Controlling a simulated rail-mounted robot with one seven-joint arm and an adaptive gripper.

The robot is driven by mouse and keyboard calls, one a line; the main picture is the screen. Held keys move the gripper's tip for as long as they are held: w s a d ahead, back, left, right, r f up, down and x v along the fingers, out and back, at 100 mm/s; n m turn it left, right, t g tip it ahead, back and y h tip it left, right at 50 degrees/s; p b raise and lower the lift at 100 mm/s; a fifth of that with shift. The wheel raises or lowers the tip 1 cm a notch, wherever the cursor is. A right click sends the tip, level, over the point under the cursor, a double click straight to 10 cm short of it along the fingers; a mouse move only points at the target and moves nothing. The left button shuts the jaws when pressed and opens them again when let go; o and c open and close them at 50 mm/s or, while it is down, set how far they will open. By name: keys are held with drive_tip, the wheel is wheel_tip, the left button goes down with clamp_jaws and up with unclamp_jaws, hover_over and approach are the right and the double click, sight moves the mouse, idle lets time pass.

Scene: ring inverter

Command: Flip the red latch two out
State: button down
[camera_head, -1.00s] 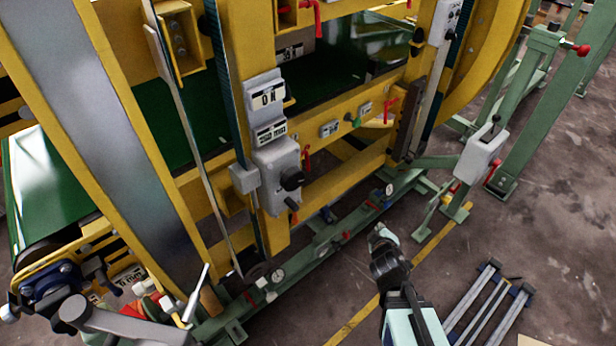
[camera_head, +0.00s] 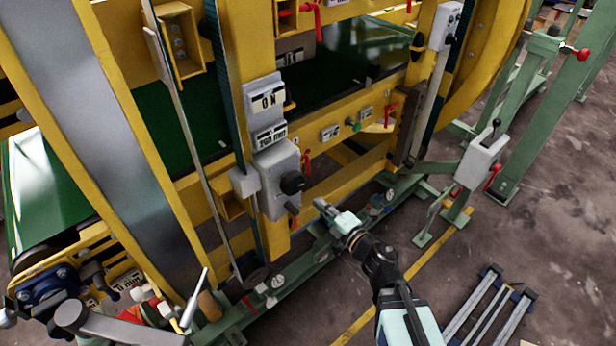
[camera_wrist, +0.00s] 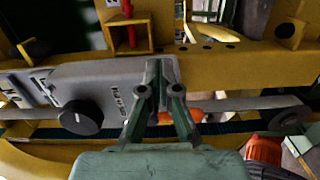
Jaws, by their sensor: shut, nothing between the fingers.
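Several red latches show on the yellow machine frame; I cannot tell which one is number two. In the head view one red latch (camera_head: 306,161) hangs beside the grey control box (camera_head: 278,180), another red latch (camera_head: 390,108) is farther right, and another red latch (camera_head: 317,20) is at the top. My gripper (camera_head: 320,204) is just right of and below the grey box, apart from these latches. In the wrist view my gripper (camera_wrist: 160,92) is shut and empty in front of the grey box (camera_wrist: 105,85). An orange-red handle (camera_wrist: 185,118) is partly hidden behind its fingers.
The grey box carries a black knob (camera_head: 292,183). A green rail (camera_head: 275,290) runs along the machine's foot. A green stand with a grey lever box (camera_head: 482,158) is at the right.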

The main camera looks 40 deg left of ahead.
drive_tip(key=w+a+p, duration=0.3)
drive_tip(key=w+a, duration=0.4)
drive_tip(key=a, duration=0.2)
drive_tip(key=shift+a+p, duration=0.2)
drive_tip(key=shift+p, duration=0.2)
drive_tip(key=shift+f, duration=0.1)
